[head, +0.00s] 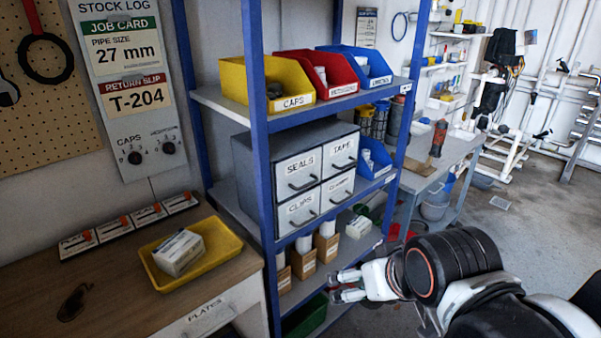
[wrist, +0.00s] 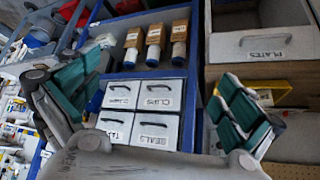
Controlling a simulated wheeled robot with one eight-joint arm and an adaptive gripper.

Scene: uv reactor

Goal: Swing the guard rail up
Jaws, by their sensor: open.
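I cannot make out a guard rail for certain in either view. White pipes (head: 512,150) stand at the far right of the head view, beyond the workbench, but I cannot tell if any is the rail. My gripper (head: 337,286) is in front of the lower part of the blue shelf rack, with its fingers pointing left. In the wrist view my gripper (wrist: 165,75) has its two green-padded fingers spread wide, with nothing held between them. The wrist picture is upside down and shows the rack's drawers between the fingers.
The blue rack (head: 257,110) holds labelled bins and a grey drawer cabinet (head: 298,165). Small boxes with white bottles (head: 303,263) stand below it. A yellow tray (head: 232,243) with a white box lies on the wooden bench at left. Floor (head: 530,205) is open at right.

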